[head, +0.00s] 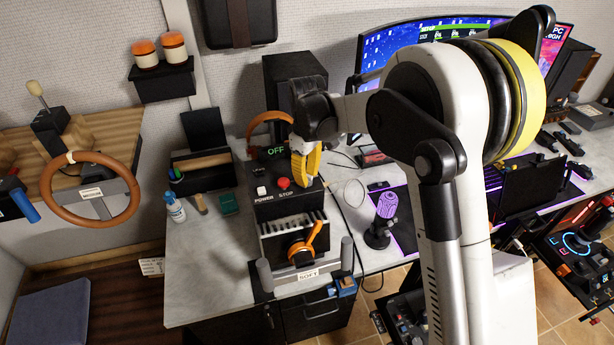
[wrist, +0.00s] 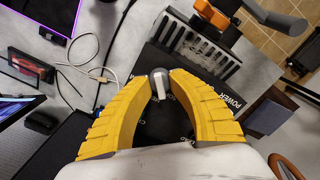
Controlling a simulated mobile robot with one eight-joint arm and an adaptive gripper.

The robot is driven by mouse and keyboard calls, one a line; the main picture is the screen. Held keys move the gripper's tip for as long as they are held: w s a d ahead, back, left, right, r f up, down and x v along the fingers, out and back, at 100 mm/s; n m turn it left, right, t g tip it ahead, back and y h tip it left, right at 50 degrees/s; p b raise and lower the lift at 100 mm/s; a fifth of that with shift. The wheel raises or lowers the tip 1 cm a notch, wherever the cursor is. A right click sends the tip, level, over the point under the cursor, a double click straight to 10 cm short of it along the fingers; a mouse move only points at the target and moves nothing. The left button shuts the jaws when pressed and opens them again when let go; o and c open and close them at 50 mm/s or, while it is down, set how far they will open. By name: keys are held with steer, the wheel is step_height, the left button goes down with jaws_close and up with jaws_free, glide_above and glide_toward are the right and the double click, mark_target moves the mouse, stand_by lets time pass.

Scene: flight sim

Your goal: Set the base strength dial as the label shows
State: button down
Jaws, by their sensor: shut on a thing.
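The base strength dial (wrist: 157,74) is a small dark round knob with a pale pointer bar. It sits on the black base unit (head: 275,211) and shows between my fingertips in the wrist view; the gripper hides it in the head view. My gripper (head: 306,182) has yellow ribbed fingers, and in the wrist view (wrist: 161,84) its tips are shut on the knob from both sides. The white label (head: 308,275) at the unit's front reads SOFT. Lettering around the knob is mostly covered, so I cannot read which mark the pointer faces.
A red STOP button (head: 284,183) and white POWER button (head: 261,191) sit close left of my gripper. An orange-handled lever (head: 306,245) stands in front. A purple-topped joystick (head: 385,208) is to the right.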

mark_target(307, 175)
steer(key=shift+n, duration=1.8)
steer(key=c, duration=1.1)
jaws_free()
step_height(307, 175, up, 12)
